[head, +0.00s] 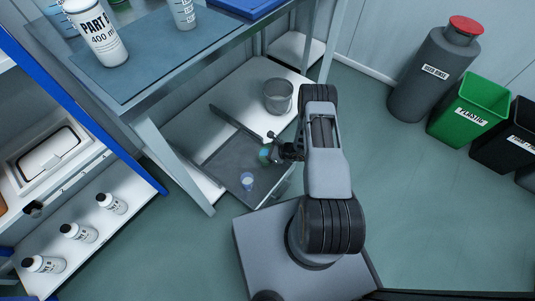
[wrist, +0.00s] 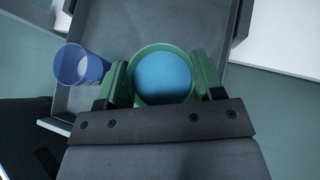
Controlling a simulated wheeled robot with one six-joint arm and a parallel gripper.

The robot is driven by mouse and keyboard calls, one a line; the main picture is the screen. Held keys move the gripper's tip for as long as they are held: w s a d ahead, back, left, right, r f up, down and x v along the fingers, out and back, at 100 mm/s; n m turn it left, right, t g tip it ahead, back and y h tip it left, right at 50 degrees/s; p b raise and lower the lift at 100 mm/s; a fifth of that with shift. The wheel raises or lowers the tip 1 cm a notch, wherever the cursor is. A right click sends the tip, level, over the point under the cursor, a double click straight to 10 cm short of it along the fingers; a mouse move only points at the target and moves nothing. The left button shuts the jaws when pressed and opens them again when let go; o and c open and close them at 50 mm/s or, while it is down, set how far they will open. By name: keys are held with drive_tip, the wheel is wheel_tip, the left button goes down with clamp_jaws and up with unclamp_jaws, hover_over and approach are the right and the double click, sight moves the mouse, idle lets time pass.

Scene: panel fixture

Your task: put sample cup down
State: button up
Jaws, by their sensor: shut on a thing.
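My gripper (wrist: 163,82) is shut on a round green-rimmed cup, the sample cup (wrist: 164,72), with blue showing inside it. One green finger presses on each side of the cup. In the head view my gripper (head: 275,150) reaches over a dark grey tray (head: 222,160) on the low shelf, and the held cup shows as a small teal patch (head: 264,155), partly hidden by the gripper. I cannot tell whether the cup's base touches the tray. A second, translucent blue cup (wrist: 82,66) stands on the tray, left of the held cup and apart from it.
A grey bucket (head: 279,97) stands on the shelf behind the tray. The bench top (head: 150,75) with bottles overhangs the shelf at the left, and a bench leg (head: 180,170) stands left of the tray. Bins (head: 470,108) stand at the right. Bare tray lies around the cups.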

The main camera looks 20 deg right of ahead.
drive_tip(key=shift+w+a+f+b, duration=0.15)
drive_tip(key=shift+w+f+b, duration=0.2)
drive_tip(key=shift+f, duration=0.2)
drive_tip(key=shift+f+b, duration=0.5)
drive_tip(key=shift+f, duration=0.95)
drive_tip(key=shift+f, duration=0.2)
drive_tip(key=o, duration=1.1)
drive_tip(key=shift+r, duration=0.1)
